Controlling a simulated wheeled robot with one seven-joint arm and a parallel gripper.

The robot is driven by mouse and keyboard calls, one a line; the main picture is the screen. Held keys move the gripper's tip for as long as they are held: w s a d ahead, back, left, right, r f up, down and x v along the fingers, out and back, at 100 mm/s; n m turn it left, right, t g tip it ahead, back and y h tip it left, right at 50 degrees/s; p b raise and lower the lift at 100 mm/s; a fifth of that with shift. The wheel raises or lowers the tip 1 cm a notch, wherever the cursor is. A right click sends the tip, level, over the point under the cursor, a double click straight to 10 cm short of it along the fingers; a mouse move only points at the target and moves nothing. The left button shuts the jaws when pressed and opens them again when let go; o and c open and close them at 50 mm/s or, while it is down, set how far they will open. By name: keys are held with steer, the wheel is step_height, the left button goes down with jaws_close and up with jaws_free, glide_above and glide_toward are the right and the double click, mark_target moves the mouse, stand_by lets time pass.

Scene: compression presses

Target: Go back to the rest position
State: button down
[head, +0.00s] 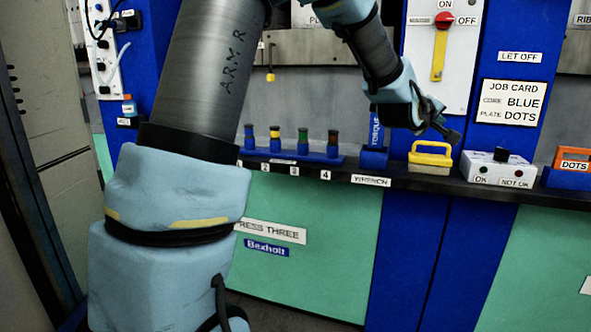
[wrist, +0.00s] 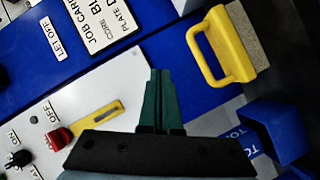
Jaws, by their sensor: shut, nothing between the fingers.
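My gripper (head: 452,134) is at the end of my arm, in front of the press above the narrow black shelf (head: 463,190). It is raised above the yellow handled block (head: 430,168) and apart from it. In the wrist view my gripper's dark green fingers (wrist: 161,75) are together, with nothing between them. The yellow handled block (wrist: 228,50) shows at the upper right there. My arm hangs across the left half of the head view and hides part of the press behind it.
A blue wrench holder (head: 374,156) stands left of the block, and an OK / NOT OK box (head: 498,167) right of it. A rack (head: 290,155) holds several capped cores. The switch panel with a red knob (head: 443,20) and the job card (head: 513,102) are behind.

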steer(key=a+f+y, duration=0.1)
steer(key=a+f, duration=0.1)
steer(key=a, duration=0.1)
steer(key=w+a+f+y, duration=0.1)
steer(key=a+f, duration=0.1)
steer(key=a, duration=0.2)
steer(key=a+f+m+y, duration=0.1)
steer(key=a+f, duration=0.1)
steer(key=a, duration=0.2)
steer(key=shift+w+a+f+g+y, duration=0.2)
steer(key=shift+w+f+g+y, duration=0.1)
steer(key=shift+w+g, duration=0.1)
steer(key=s+a+f+m+g+y, duration=0.15)
steer(key=s+a+f, duration=0.35)
steer(key=a, duration=0.6)
steer(key=s+a+f+g+y, duration=0.35)
steer(key=s+a, duration=0.25)
steer(key=a, duration=0.4)
steer(key=s+a+f+m+g+y, duration=0.15)
steer(key=s+a+f, duration=0.35)
steer(key=a, duration=0.6)
step_height(320, 180, down, 12)
steer(key=s+g+b, duration=0.2)
steer(key=s+b, duration=0.1)
steer(key=b, duration=0.7)
step_height(320, 180, up, 33)
steer(key=p, duration=3.2)
steer(key=shift+w+y+p, duration=0.25)
steer(key=shift+y+p, duration=0.05)
steer(key=shift+y, duration=0.15)
